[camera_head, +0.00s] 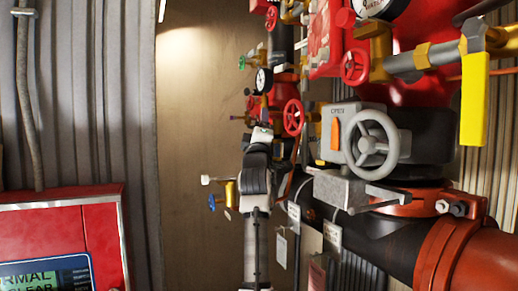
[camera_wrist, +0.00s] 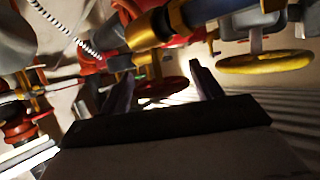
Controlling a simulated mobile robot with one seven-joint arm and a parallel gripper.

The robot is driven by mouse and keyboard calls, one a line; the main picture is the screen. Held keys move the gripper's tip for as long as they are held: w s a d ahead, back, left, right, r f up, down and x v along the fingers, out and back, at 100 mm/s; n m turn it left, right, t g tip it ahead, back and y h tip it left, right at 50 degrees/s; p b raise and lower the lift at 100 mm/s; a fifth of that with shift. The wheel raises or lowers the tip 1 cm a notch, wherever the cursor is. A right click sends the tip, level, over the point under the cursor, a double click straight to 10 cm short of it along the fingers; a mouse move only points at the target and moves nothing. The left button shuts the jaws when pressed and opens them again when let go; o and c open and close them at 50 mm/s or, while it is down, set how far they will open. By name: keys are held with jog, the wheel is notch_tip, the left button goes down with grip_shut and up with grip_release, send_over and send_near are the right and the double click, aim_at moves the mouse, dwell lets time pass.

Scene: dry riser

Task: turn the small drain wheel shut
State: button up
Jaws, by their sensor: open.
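Several handwheels are in view, and I cannot tell for certain which is the drain wheel. In the wrist view a small red wheel (camera_wrist: 162,88) shows between and beyond the fingertips of my gripper (camera_wrist: 158,80). My gripper is open, with nothing between its fingers, and appears apart from the wheel. In the head view a small red wheel (camera_head: 293,117) stands by the pipework just right of my arm's end; whether it is the same wheel is unclear. A small blue-handled valve (camera_head: 212,202) sits lower left. My fingertips cannot be made out in the head view.
A large grey handwheel (camera_head: 370,140) on a gearbox, another red wheel (camera_head: 355,67) and a yellow lever (camera_head: 474,100) crowd the right. A yellow wheel (camera_wrist: 265,62) is right of my fingers. A red panel (camera_head: 60,235) stands at left. Bare wall (camera_head: 195,120) lies between.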

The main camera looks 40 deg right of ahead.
jog(key=b+v, duration=0.5)
jog(key=v, duration=0.7)
jog(key=shift+f+b, duration=0.2)
jog(key=shift+b, duration=0.15)
jog(key=shift+s, duration=0.1)
